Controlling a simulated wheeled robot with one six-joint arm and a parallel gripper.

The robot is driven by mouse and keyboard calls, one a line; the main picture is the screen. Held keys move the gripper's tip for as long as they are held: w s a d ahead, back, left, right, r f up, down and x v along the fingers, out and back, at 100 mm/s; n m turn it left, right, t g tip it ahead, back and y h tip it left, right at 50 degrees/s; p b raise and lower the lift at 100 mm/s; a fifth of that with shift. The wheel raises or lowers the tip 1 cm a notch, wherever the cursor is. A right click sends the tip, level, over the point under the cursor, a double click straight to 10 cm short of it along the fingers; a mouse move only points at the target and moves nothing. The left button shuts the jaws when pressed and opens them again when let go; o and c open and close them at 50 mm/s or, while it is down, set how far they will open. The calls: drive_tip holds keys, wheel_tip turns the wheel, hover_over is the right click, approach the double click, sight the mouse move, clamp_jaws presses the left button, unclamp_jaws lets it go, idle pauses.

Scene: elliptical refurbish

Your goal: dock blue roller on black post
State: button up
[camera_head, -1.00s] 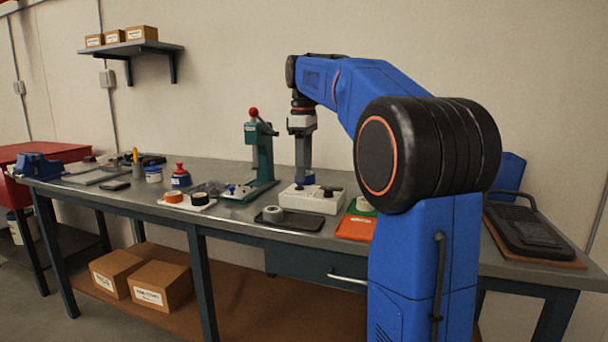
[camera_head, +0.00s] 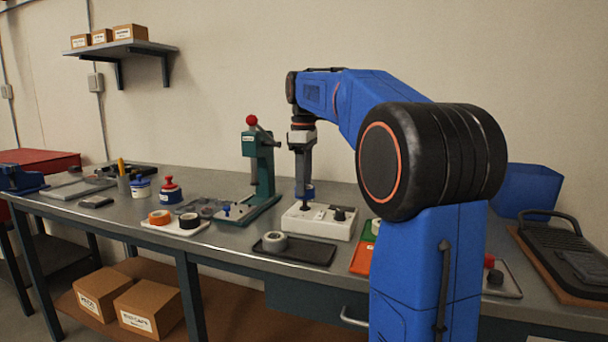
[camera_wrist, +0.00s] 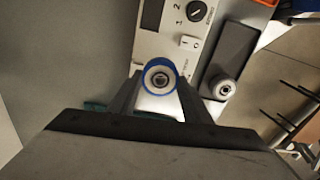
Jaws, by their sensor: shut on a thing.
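My gripper (camera_head: 304,188) points down over the left part of a white control box (camera_head: 326,224). In the wrist view, its fingers (camera_wrist: 160,92) are shut on the blue roller (camera_wrist: 160,65), a blue ring with a pale inner ring and dark centre. In the head view only a small bit of the roller (camera_head: 309,190) shows between the fingertips. A short black post (camera_head: 305,206) stands on the box just below the gripper. I cannot tell whether the roller and post touch. In the wrist view the post is not clearly seen; the roller may hide it.
A black knob (camera_head: 340,213) sits on the box's right part. A dark tray (camera_head: 310,252) with a grey roll (camera_head: 274,241) lies in front. A green press (camera_head: 262,170) stands close on the left. A white tray (camera_head: 160,229) holds orange and black rolls. An orange tray (camera_head: 361,262) is right.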

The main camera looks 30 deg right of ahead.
drive_tip(key=shift+f, duration=1.1)
drive_tip(key=shift+f, duration=0.6)
idle(0.6)
drive_tip(key=o, duration=0.8)
drive_tip(key=shift+r, duration=5.55)
drive_tip(key=shift+s, duration=0.1)
